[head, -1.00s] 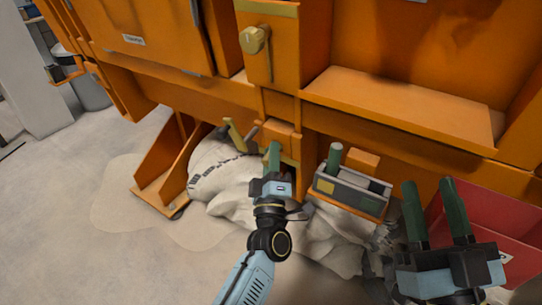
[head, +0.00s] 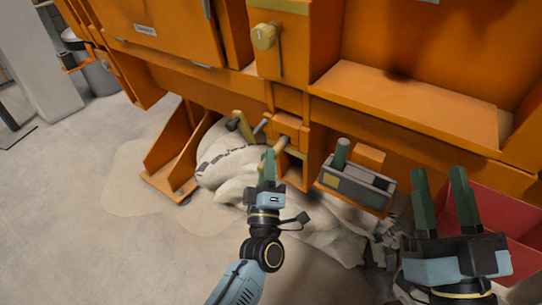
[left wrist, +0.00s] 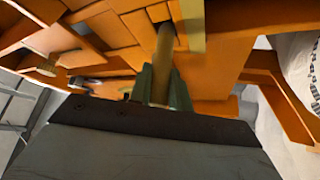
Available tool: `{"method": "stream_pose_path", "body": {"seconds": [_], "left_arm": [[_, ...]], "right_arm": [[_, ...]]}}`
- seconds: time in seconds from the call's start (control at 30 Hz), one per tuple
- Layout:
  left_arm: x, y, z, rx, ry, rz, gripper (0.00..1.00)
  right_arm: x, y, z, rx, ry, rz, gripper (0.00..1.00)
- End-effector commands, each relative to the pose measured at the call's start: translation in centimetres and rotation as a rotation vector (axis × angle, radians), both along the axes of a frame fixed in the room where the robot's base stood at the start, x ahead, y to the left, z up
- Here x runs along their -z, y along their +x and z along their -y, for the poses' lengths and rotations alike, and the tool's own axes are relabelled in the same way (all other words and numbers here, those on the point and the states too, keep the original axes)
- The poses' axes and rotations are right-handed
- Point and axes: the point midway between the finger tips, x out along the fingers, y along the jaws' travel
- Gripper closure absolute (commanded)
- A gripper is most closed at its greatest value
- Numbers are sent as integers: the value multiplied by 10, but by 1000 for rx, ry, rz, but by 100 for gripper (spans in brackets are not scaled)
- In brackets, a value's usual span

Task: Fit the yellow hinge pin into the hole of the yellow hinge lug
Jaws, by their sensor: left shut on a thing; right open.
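My left gripper (head: 269,165) is shut on the yellow hinge pin (head: 281,146), low in front of the orange frame. In the left wrist view the pin (left wrist: 163,62) stands up between the green fingers (left wrist: 162,88). Its far end overlaps a dark opening in an orange-yellow block (left wrist: 132,27), which seems to be the hinge lug. In the head view that block (head: 288,123) is just beyond the pin. I cannot tell whether the pin tip is inside the hole or in front of it. My right gripper (head: 440,205) is open and empty at the right.
A yellow bar (head: 243,130) slants up left of the pin. A pale sack (head: 222,160) lies to the left. Open floor lies at the left.

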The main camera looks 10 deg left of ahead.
Motion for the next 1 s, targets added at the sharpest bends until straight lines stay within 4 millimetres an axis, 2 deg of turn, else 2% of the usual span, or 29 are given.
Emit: {"method": "stream_pose_path", "body": {"seconds": [0.7,1.0], "left_arm": [[5,-33,-12,1,1,2,100],[6,-37,-13,1,0,3,100]], "right_arm": [[-14,0,0,0,0,0,59],[-14,0,0,0,0,0,59]]}}
